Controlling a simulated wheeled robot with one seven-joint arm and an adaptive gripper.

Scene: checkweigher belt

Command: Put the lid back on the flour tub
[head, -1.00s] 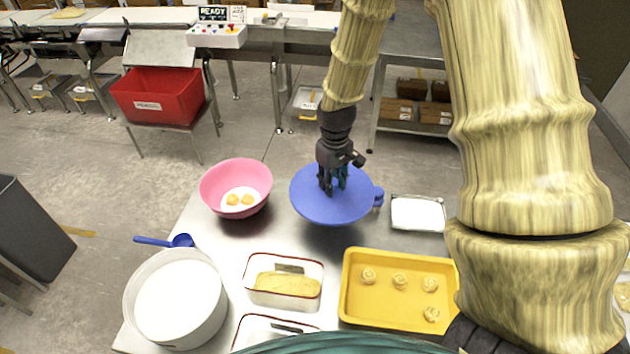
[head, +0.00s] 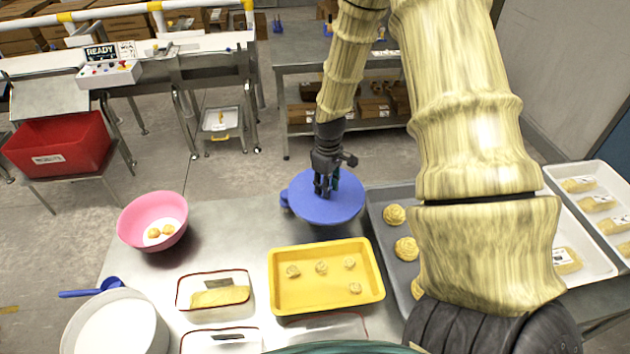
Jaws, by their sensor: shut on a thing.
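The blue round lid (head: 306,210) with a side tab is in my gripper (head: 323,192), which is shut on its top middle. I hold it level over the far right part of the steel table, seemingly a little above the surface. The lid's tab points left. The white round flour tub (head: 118,326) stands open at the table's front left, cut off by the bottom of the picture, with white flour showing inside. The lid is well apart from the tub, behind it and to its right.
A grey tray (head: 376,205) of pastries is close right of the lid. Bare table lies between bowl and lid.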

